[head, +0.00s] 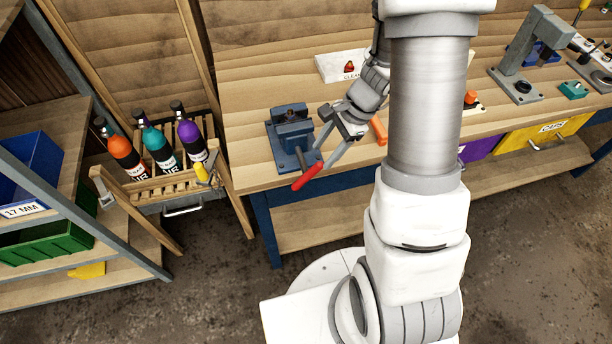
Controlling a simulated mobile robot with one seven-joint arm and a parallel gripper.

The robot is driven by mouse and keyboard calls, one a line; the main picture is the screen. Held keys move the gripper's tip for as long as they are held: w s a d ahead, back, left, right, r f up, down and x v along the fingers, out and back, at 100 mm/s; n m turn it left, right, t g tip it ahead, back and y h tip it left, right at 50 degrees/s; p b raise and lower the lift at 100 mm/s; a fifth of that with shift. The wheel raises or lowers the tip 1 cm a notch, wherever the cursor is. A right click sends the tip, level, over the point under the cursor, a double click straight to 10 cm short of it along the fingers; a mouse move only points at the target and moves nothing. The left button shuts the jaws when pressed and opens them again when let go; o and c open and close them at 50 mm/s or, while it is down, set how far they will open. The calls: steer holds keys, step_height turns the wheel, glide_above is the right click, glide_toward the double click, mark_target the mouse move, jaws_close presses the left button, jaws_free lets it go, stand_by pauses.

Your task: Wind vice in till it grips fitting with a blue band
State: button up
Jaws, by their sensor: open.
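The blue vice (291,133) is fixed on the left end of the wooden workbench. Its red handle (307,176) sticks out at the front, low and over the bench edge. My gripper (326,146) is open, just right of the vice and above the handle, its fingers pointing down and left. I cannot tell whether a finger touches the handle. Whether the vice jaws hold anything is too small to tell. I cannot make out a fitting with a blue band; the gripper and arm cover part of the bench beside the vice.
An orange object (379,130) lies right of my gripper. A wooden rack (165,187) with three bottles stands left of the bench. A grey press (524,60) is at the right. My arm hides the bench's middle.

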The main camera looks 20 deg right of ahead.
mark_target(306, 177)
steer(key=b+x, duration=0.1)
steer(key=x, duration=1)
steer(key=shift+f, duration=0.3)
steer(key=shift+c, duration=0.4)
jaws_close()
